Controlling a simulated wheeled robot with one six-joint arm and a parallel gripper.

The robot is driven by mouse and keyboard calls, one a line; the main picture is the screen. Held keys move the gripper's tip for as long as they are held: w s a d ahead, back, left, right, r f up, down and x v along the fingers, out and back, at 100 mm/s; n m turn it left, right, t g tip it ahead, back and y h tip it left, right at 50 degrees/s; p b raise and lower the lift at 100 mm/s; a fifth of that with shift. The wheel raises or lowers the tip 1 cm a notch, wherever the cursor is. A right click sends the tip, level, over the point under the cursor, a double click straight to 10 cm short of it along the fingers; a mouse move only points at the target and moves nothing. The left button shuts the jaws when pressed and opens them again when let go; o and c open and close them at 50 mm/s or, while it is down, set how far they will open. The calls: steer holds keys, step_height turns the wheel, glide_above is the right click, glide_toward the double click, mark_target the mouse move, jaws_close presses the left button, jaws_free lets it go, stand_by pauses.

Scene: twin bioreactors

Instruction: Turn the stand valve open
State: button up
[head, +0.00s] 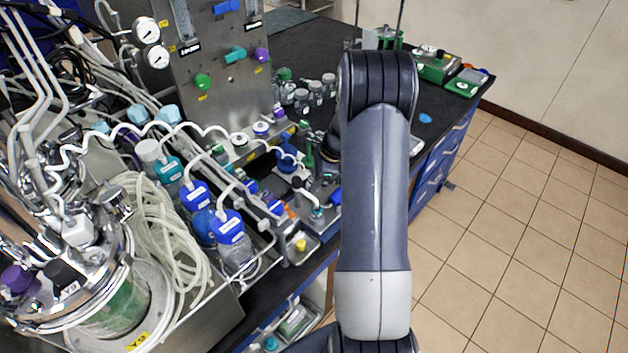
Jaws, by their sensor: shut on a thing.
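My grey arm rises through the middle of the head view and bends over the dark bench. My gripper is not seen; the far end of the arm is hidden behind its own links. I cannot tell for certain which part is the stand valve. The upright steel panel (222,110) carries a green knob (203,82), a teal handle (235,55), a blue handle (227,7) and a purple knob (261,55). Small fittings with coloured handles, among them a blue one (335,197), sit low beside my arm. Whether any valve is open is too small to tell.
A steel vessel (120,290) with coiled clear tubing (165,235) stands at the lower left. Blue-capped bottles (230,228) and white hoses crowd the bench beside my arm. Small jars (315,92) and a green device (437,67) stand further back. The tiled floor (520,220) is clear at right.

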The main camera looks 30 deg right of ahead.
steer(key=shift+c, duration=0.6)
steer(key=shift+n, duration=0.3)
steer(key=n+g, duration=0.1)
steer(key=n, duration=0.1)
steer(key=shift+w+n+b, duration=0.1)
steer(key=shift+n+b, duration=0.3)
steer(key=n+g, duration=0.2)
steer(key=n, duration=0.3)
steer(key=shift+w+b, duration=0.15)
steer(key=shift+b, duration=0.25)
steer(key=n+g, duration=0.1)
steer(key=n, duration=0.4)
steer(key=shift+w+g+h+b, duration=0.1)
steer(key=shift+g+h+b, duration=0.2)
steer(key=shift+g+h, duration=0.1)
steer(key=shift+a+n+g+h, duration=0.1)
steer(key=shift+n+g+h, duration=0.2)
steer(key=shift+n, duration=0.8)
steer(key=shift+a+n+g+h, duration=0.1)
steer(key=shift+n+g+h, duration=0.15)
steer(key=shift+n, duration=0.85)
